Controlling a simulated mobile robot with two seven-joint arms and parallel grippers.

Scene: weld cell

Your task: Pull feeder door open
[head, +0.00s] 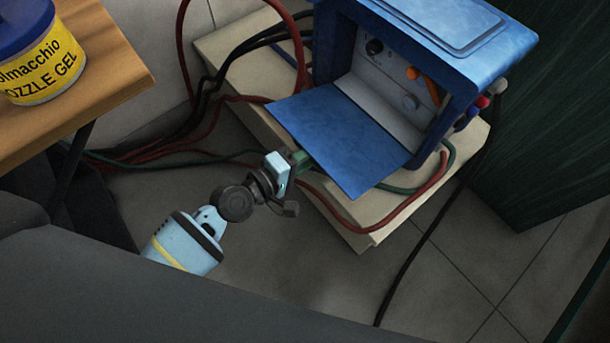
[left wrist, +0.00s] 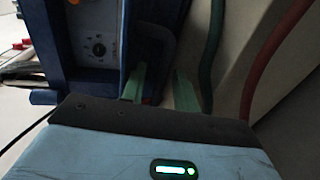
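The blue wire feeder (head: 462,62) stands on a beige slab. Its blue door (head: 345,135) is folded down and out from the front, showing a grey inner panel with knobs. My left gripper (head: 301,158) is at the door's left edge, its green fingers partly hidden there. In the left wrist view its two fingers (left wrist: 160,84) are apart, with the dark blue door (left wrist: 150,35) close by. I cannot tell whether the door's edge lies between them. The feeder's body (left wrist: 45,45) shows left of the fingers. My right gripper is not in view.
Red, black and green hoses cross the beige slab (head: 225,55) and the tiled floor. A wooden table (head: 115,55) with a yellow nozzle gel tub (head: 45,68) is at the upper left. A dark green panel (head: 560,130) stands at right.

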